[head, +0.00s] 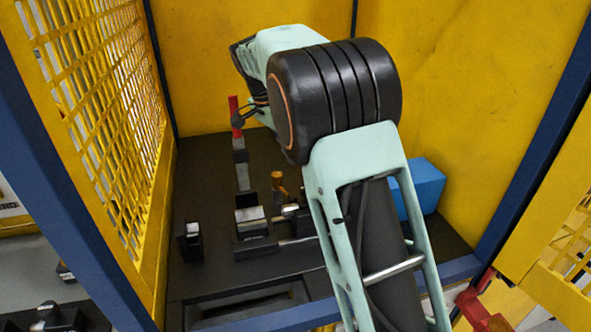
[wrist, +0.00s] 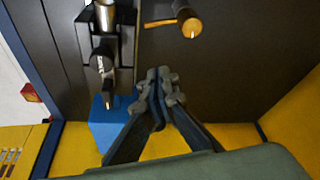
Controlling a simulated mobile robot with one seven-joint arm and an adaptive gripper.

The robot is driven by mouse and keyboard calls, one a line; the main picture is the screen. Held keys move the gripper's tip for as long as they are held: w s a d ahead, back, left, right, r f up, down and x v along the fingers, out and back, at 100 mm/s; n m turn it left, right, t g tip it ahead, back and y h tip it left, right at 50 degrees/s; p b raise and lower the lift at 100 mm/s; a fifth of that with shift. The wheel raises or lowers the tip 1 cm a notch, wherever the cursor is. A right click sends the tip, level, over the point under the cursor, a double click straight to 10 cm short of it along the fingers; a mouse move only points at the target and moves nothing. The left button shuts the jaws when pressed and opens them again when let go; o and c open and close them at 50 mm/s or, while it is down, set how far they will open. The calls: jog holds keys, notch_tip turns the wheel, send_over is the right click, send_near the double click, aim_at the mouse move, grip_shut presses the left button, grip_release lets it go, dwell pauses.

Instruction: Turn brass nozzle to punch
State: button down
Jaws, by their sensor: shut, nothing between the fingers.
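The brass nozzle (head: 277,180) stands on the dark bench, right of the red-tipped lever, in the head view. In the wrist view the brass nozzle (wrist: 190,28) shows its round end, with a thin brass pin sticking out to the left. My gripper (wrist: 158,78) is shut and empty in the wrist view, its fingertips below the nozzle in the picture and apart from it. In the head view my gripper (head: 246,116) is partly hidden by my wrist, close to the red-tipped lever; I cannot tell whether they touch. No part is clearly recognizable as the punch.
The red-tipped upright lever (head: 234,112) rises behind a metal and black fixture (head: 254,228). A small black block (head: 190,240) stands left. A blue box (head: 426,184) stands right, partly behind my arm. Yellow walls and a mesh panel (head: 110,110) enclose the bench.

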aim_at(282, 186)
jog(key=w+d+f+n+g+y, duration=0.1)
jog(key=d+f+n+y, duration=0.1)
jog(key=d+n+y, duration=1.2)
jog(key=a+f+n+h, duration=0.1)
jog(key=a+f, duration=0.1)
jog(key=a, duration=0.1)
jog(key=a+f+n+h, duration=0.1)
jog(key=a+f, duration=0.1)
jog(key=a, duration=0.1)
jog(key=w+a+f+n+h+p, duration=0.1)
jog(key=a+f+h, duration=0.1)
jog(key=a+f, duration=0.1)
jog(key=shift+w+f+n, duration=0.1)
jog(key=shift+n, duration=0.3)
jog(key=a, duration=0.1)
jog(key=s+a, duration=0.1)
jog(key=shift+s+a+f+p, duration=0.15)
jog(key=shift+a+f+p, duration=0.15)
jog(key=shift+f+p, duration=0.1)
jog(key=shift+s+a+f, duration=0.2)
jog(key=shift+s+a, duration=0.05)
jog(key=shift+a, duration=0.2)
